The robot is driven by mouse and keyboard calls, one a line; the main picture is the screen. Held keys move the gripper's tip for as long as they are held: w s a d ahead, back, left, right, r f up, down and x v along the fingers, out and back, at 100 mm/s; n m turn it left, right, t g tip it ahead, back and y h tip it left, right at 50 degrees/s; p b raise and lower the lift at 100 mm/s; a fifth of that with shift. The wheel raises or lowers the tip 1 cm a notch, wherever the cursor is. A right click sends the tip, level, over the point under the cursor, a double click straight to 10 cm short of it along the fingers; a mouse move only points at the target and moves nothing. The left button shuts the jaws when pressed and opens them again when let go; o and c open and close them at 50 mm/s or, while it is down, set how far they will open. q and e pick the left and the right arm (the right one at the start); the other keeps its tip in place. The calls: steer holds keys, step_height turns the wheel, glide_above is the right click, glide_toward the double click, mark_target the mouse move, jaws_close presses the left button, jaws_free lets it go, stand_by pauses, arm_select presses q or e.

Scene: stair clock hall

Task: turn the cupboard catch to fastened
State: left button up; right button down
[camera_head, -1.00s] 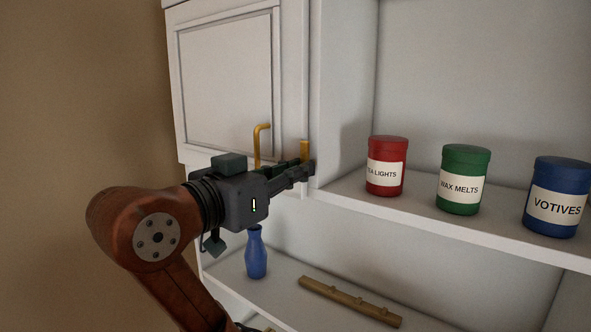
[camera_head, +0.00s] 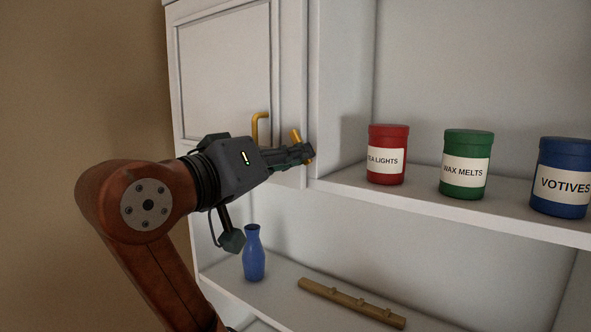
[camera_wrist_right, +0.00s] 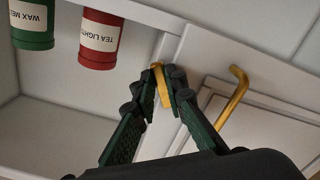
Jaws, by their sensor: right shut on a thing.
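The cupboard door (camera_head: 225,75) is white and closed, with a brass hooked handle (camera_head: 258,128) near its lower right corner. The brass catch (camera_head: 296,136) sits on the frame just right of the door; its upper end shows above my fingers and leans to the upper left. My right gripper (camera_head: 308,153) is shut on the catch. In the right wrist view, the fingertips close on both sides of the catch (camera_wrist_right: 160,84), and the handle (camera_wrist_right: 234,95) stands clear to the right. The catch's pivot is hidden by the fingers. My left gripper is not in view.
On the shelf (camera_head: 450,212) at right stand a red tea lights tin (camera_head: 387,140), a green wax melts tin (camera_head: 466,150) and a blue votives tin (camera_head: 562,165). Below are a blue vase (camera_head: 253,255), under my right arm, and a wooden peg strip (camera_head: 350,302).

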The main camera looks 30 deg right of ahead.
steer(key=n+b, duration=0.6)
steer(key=n, duration=0.5)
steer(key=shift+b, duration=0.4)
steer(key=shift+n, duration=0.3)
steer(key=c, duration=2)
jaws_free()
steer(key=shift+a, duration=0.2)
steer(key=shift+o, duration=0.2)
steer(key=shift+d, duration=0.1)
